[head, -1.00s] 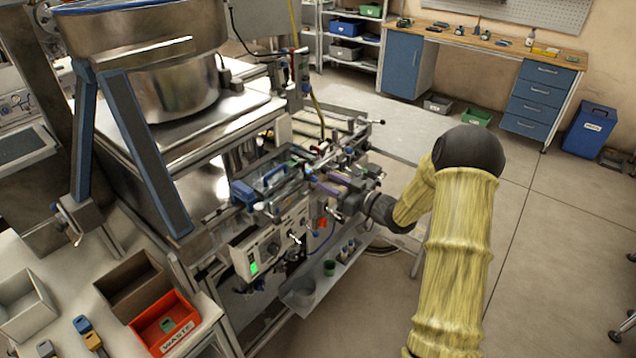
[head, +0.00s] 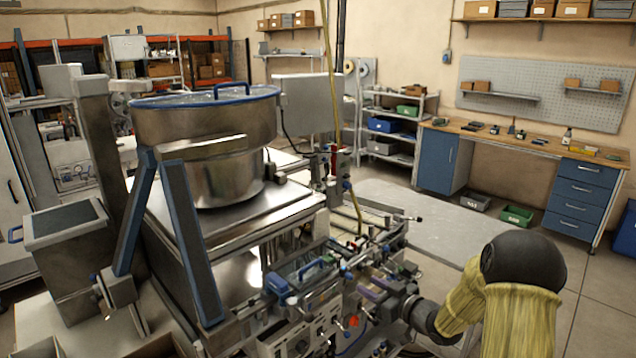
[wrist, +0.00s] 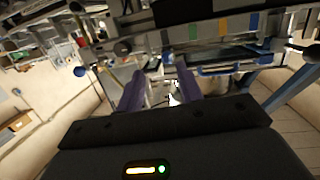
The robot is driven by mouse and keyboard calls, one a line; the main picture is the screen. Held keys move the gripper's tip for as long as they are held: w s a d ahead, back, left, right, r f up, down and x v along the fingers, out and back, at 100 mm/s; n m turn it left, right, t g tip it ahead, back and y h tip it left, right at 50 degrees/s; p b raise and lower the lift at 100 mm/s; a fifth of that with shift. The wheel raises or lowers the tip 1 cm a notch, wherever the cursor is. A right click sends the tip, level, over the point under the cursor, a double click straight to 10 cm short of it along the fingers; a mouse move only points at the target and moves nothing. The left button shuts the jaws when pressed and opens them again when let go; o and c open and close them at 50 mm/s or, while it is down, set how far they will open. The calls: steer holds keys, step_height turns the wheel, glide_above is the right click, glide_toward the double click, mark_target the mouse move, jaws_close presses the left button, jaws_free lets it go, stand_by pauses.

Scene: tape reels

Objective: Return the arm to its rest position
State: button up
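My arm, in a yellow sleeve with a black joint, rises at the lower right of the head view and bends toward the machine (head: 300,300). My gripper (wrist: 162,90) shows in the wrist view as two purple fingers set apart, with no held object visible between them. In the head view my gripper (head: 374,292) is small and partly lost among the machine's front fittings. It is close to them; whether it touches any part I cannot tell.
A large steel bowl (head: 205,135) with a blue rim stands on the machine. A workbench (head: 520,140) with blue drawers, a grey bin (head: 475,201) and a green bin (head: 515,215) are at the back right. Floor (head: 600,245) is open at the right.

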steer(key=s+a+m+g+h, duration=0.1)
steer(key=s+m+g+h, duration=0.6)
steer(key=s, duration=2.2)
steer(key=g+h, duration=0.2)
steer(key=g, duration=0.1)
steer(key=shift+s+a+m+g+h, duration=0.2)
steer(key=shift+s+m+g+h, duration=0.05)
steer(key=shift+m+g+h, duration=0.05)
